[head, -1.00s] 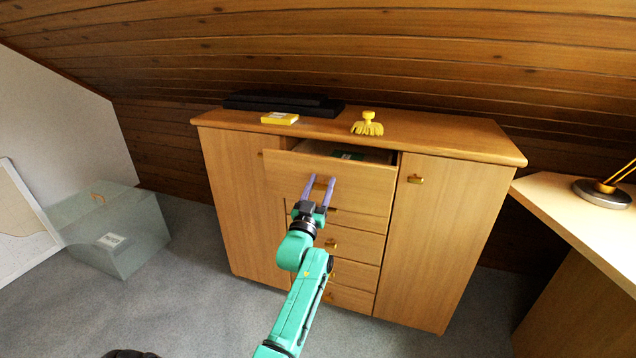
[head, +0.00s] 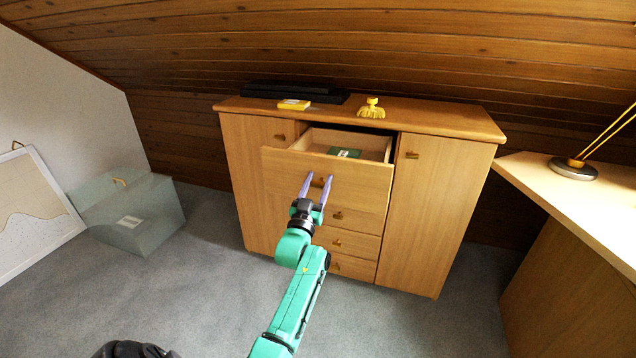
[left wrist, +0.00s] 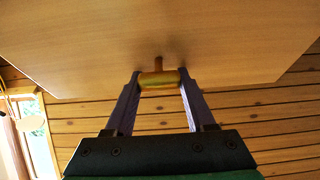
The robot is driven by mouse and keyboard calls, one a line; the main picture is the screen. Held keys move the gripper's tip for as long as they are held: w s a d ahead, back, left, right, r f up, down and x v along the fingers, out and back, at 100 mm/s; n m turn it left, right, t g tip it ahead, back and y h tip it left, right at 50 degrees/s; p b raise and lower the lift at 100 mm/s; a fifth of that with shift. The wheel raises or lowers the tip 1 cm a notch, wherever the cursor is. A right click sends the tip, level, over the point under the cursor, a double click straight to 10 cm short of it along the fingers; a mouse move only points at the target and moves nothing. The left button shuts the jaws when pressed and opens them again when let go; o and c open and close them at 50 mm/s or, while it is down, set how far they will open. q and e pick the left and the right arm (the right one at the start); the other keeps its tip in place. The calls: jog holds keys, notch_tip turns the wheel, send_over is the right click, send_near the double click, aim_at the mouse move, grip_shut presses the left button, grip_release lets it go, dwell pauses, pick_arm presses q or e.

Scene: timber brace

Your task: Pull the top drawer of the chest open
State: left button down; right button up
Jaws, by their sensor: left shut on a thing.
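The wooden chest (head: 432,220) stands against the plank wall. Its top drawer (head: 350,178) is pulled well out, and a green item with a white label (head: 344,153) lies inside. My left gripper (head: 317,181) is at the drawer front, its purple fingers around the drawer's handle. In the left wrist view, the brass handle (left wrist: 158,79) sits between the fingertips, and the gripper is shut on it. My right gripper is not in view.
A yellow box (head: 294,105), a yellow brush-like thing (head: 371,108) and a flat black object (head: 295,93) lie on the chest top. A glassy box (head: 135,215) stands left on the carpet. A desk (head: 570,200) stands at right.

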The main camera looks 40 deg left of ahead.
pick_arm(q)
jog(key=shift+c, duration=1.2)
grip_release()
jog(key=v, duration=1.4)
jog(key=shift+s+f+p, duration=0.15)
jog(key=shift+f+p, duration=0.05)
jog(key=shift+p, duration=0.25)
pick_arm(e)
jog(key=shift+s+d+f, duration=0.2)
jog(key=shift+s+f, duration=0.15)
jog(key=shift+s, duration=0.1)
pick_arm(q)
jog(key=shift+d, duration=0.1)
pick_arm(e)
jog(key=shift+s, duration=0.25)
